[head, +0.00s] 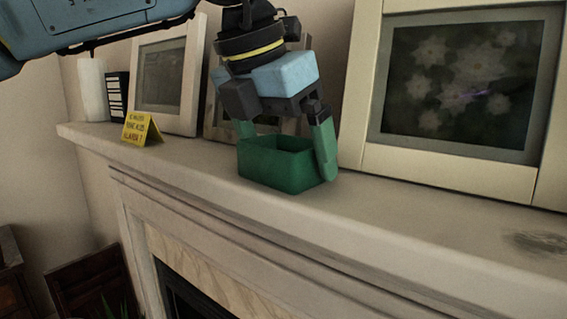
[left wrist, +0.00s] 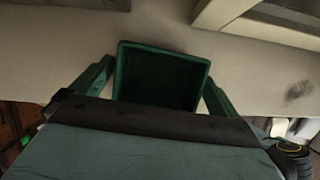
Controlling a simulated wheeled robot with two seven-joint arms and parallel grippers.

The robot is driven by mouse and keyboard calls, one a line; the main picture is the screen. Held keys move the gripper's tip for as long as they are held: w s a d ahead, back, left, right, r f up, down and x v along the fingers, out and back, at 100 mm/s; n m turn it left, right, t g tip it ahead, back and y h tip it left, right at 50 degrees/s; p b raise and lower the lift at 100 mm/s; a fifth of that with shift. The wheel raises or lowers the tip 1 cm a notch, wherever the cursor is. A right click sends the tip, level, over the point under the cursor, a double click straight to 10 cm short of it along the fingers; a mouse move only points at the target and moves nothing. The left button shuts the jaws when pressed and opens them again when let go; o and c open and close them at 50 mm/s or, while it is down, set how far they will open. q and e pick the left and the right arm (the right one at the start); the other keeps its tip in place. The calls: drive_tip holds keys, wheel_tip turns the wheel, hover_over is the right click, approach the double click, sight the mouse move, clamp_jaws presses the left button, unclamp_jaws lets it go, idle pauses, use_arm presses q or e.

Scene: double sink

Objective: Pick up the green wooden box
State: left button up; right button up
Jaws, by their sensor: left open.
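The green wooden box (head: 278,164) is open at the top and stands upright on the pale mantel shelf (head: 420,200). My left gripper (head: 287,150) is above the box, pointing down, with its green fingers open. One finger is at the box's right side and the other at its left rear side. In the left wrist view the box (left wrist: 160,78) lies between the two fingers (left wrist: 158,88), with narrow gaps visible on both sides. The box looks empty inside, though its near part is hidden by the gripper body. My right gripper is not in view.
A large framed flower picture (head: 455,90) stands right of the box. A smaller frame (head: 165,82), partly hidden frame (head: 214,125), yellow sign (head: 142,130), black binder (head: 118,97) and white candle (head: 92,90) stand left. The shelf's front edge is close; its right front is clear.

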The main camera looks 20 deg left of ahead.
use_arm(q)
drive_tip(key=c, duration=0.9)
drive_tip(key=shift+r, duration=0.15)
